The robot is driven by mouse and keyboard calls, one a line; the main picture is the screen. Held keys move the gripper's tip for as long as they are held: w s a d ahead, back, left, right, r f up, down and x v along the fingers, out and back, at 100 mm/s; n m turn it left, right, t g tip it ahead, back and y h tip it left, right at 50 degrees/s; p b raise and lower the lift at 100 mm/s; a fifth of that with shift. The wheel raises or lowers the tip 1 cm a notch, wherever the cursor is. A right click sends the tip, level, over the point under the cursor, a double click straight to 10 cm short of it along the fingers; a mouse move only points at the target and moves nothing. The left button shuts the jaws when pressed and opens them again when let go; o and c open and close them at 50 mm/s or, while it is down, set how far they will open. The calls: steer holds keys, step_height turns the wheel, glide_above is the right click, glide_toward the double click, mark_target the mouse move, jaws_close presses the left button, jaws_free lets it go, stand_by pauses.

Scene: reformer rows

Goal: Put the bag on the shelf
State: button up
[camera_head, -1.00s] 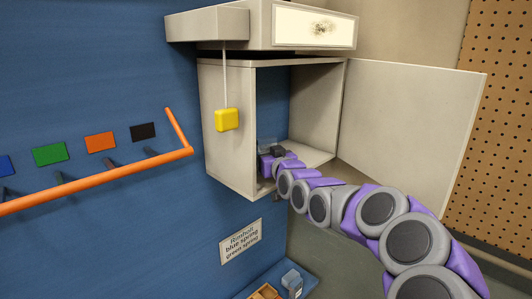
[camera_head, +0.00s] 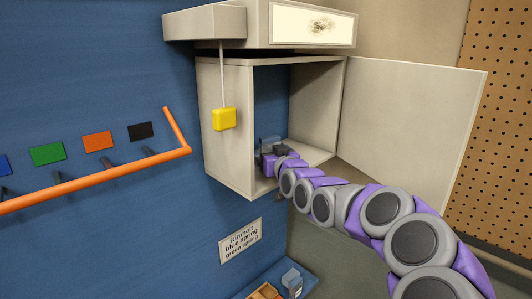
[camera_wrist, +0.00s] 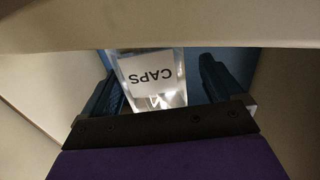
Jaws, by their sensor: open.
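A clear bag with a white label reading CAPS (camera_wrist: 152,78) shows in the wrist view, inside a pale open-fronted cabinet (camera_head: 232,172). It stands between the two dark fingers of my gripper (camera_wrist: 163,85), which is open. The bag looks nearer the left finger, and I cannot tell whether either finger touches it. In the head view my gripper (camera_head: 270,158) reaches into the cabinet just above its floor. The bag is small there and mostly hidden by the gripper. My arm hides part of the cabinet's front edge.
The cabinet door (camera_head: 415,125) stands wide open to the right. A yellow block (camera_head: 223,119) hangs on a cord by the cabinet's left side. An orange rail (camera_head: 90,182) runs along the blue wall. A bin with small items (camera_head: 265,291) sits below.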

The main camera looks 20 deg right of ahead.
steer(key=s, duration=0.2)
steer(key=s+d+b, duration=0.1)
steer(key=s, duration=0.1)
steer(key=shift+s, duration=0.15)
steer(key=s+b, duration=0.1)
steer(key=s, duration=0.6)
steer(key=shift+s+a+b, duration=0.2)
steer(key=shift+a+b, duration=0.15)
steer(key=shift+a, duration=0.25)
